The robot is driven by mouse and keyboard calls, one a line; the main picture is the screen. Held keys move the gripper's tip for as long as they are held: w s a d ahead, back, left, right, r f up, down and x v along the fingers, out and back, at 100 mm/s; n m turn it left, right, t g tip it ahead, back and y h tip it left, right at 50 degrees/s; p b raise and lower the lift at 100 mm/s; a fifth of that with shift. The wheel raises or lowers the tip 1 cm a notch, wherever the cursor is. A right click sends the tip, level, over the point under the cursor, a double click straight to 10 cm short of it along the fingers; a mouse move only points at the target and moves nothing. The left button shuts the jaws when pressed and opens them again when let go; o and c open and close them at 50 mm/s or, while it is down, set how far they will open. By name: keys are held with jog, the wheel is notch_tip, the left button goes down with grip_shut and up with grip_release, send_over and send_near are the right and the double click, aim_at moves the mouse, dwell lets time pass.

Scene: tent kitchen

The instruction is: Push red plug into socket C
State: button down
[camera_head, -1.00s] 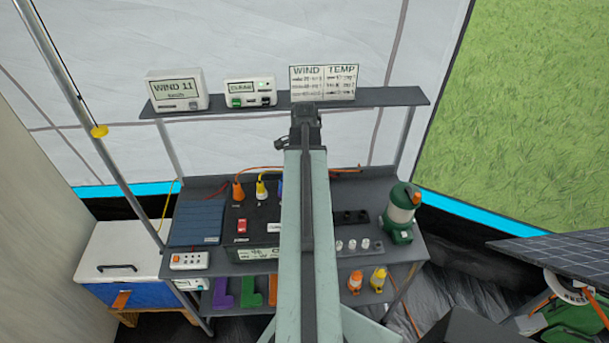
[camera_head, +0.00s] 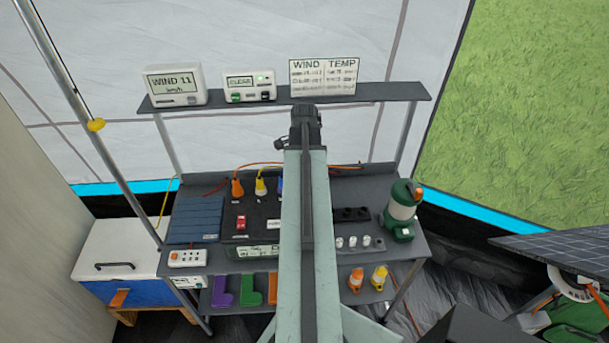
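My arm crosses the middle of the view and ends at a dark joint above the table. My gripper and its fingers do not show; the arm hides what is behind it. A dark power box stands on the table. An orange plug (camera_head: 238,188), a yellow plug (camera_head: 261,186) and part of a blue plug (camera_head: 280,187) stand in a row at its back. I cannot make out a red plug or socket C; the arm covers the area right of the blue plug. The power box has a red switch (camera_head: 241,222) and a display (camera_head: 253,251) at its front.
A shelf (camera_head: 390,93) above the table holds a wind meter (camera_head: 174,83), a small white device (camera_head: 249,87) and a wind/temp card (camera_head: 323,77). A green lantern (camera_head: 402,210) stands at the table's right. A blue panel (camera_head: 195,219) lies left. A metal pole (camera_head: 97,125) rises at left.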

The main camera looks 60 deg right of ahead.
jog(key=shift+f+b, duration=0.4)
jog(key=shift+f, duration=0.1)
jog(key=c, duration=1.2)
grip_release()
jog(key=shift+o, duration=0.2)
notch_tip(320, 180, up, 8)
jog(key=p, duration=0.8)
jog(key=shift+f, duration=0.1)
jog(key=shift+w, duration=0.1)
